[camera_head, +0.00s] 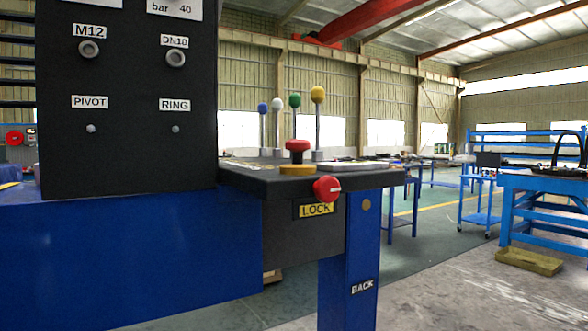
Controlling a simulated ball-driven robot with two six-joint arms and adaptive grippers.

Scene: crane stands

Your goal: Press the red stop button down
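The red stop button (297,146) is a mushroom-shaped head on a short stem. It stands up from a yellow round base (297,169) on the dark console top (340,180), near its front edge. A gap with the stem shows between the head and the base. Neither of my grippers is in the camera_head view.
A red knob (327,188) sits on the console's front edge above a LOCK label (316,210). Levers with blue, white, green and yellow balls (317,94) rise behind the button. A tall dark panel (126,100) stands left. Open floor (440,285) lies right.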

